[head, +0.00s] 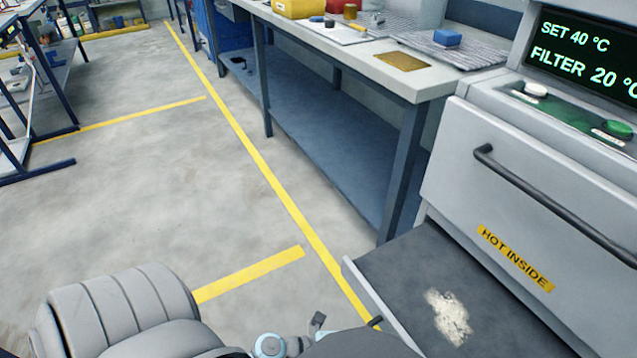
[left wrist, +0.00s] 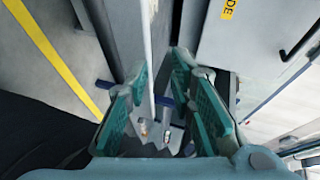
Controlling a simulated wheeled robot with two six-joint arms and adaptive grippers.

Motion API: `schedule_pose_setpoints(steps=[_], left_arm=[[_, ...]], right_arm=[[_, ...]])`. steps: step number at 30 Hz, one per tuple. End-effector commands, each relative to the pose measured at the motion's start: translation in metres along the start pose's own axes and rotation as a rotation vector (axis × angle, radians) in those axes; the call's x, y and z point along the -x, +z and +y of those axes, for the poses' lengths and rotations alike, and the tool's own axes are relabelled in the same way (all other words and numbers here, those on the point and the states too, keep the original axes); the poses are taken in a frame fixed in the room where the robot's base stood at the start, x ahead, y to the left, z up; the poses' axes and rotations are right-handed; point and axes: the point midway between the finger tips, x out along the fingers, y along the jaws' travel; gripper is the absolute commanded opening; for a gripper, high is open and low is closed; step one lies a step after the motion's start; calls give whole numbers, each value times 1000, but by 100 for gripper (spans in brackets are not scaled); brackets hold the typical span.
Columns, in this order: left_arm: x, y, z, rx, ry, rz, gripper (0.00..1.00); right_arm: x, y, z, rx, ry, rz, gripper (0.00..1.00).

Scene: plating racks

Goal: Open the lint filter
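The machine (head: 560,180) at the right has a pale door with a dark bar handle (head: 550,200) and a yellow "HOT INSIDE" label (head: 515,257). Its display (head: 590,55) reads "SET 40 °C" and "FILTER 20 °C". Below the door a dark, flat tray-like surface (head: 400,265) with a pale rim sticks out and bears a whitish, lint-like patch (head: 449,316). My left gripper (left wrist: 160,105) is open in the left wrist view. A thin pale edge (left wrist: 148,60) shows between its fingers; contact cannot be told. In the head view it is mostly hidden at the bottom. My right gripper is out of view.
A workbench (head: 400,75) with a lower shelf stands left of the machine, carrying a yellow box (head: 298,8) and a blue block (head: 447,38). White (head: 536,89) and green (head: 618,129) buttons sit above the door.

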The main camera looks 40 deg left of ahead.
Motion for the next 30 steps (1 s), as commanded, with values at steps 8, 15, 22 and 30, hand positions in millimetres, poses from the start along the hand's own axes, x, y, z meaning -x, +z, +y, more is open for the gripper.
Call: schedule_pose_setpoints(steps=[8,15,22,30], left_arm=[[31,-2,9,0,14,8,21],[56,-3,13,5,15,7,21],[79,-2,14,2,12,5,21],[107,-1,15,1,10,4,21]], right_arm=[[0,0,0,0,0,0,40],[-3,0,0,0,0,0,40],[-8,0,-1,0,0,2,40],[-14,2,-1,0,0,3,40]])
